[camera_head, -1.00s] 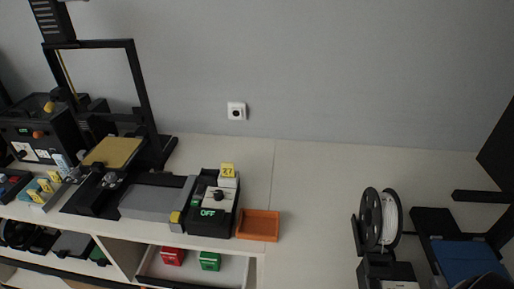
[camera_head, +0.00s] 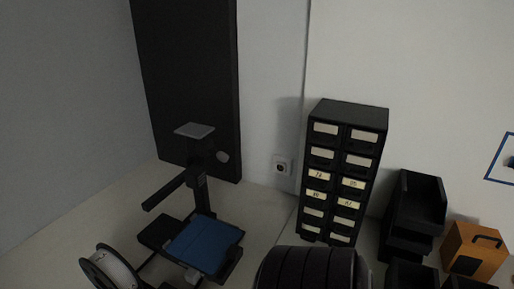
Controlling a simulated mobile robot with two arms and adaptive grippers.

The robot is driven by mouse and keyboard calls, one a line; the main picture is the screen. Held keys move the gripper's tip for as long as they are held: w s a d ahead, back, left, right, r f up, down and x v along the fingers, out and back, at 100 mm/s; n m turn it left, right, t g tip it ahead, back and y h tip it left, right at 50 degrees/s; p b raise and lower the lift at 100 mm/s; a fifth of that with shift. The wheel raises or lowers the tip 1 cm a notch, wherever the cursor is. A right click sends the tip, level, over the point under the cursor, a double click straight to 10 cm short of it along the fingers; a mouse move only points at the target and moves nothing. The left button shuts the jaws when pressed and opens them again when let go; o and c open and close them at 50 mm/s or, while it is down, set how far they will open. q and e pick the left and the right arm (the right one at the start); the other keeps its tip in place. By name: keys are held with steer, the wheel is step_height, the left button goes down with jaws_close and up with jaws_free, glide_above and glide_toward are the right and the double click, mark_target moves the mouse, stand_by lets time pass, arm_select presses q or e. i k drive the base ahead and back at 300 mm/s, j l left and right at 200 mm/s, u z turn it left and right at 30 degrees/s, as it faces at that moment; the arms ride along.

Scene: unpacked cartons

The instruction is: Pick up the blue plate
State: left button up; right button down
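The blue plate (camera_head: 205,244) lies flat on the bed of a small black printer (camera_head: 203,200) in the lower left of the head view. The printer's upright post and side arm rise behind and left of the plate. The top of the plate is uncovered. Neither of my grippers shows in this view.
A filament spool (camera_head: 110,270) stands left of the plate. A rounded, ribbed black object (camera_head: 310,268) is at the bottom centre, cut off by the frame. A black drawer cabinet (camera_head: 343,172), black bins (camera_head: 418,205) and an orange box (camera_head: 472,252) stand to the right.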

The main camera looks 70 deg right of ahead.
mark_target(217, 242)
steer(key=z, duration=1.7)
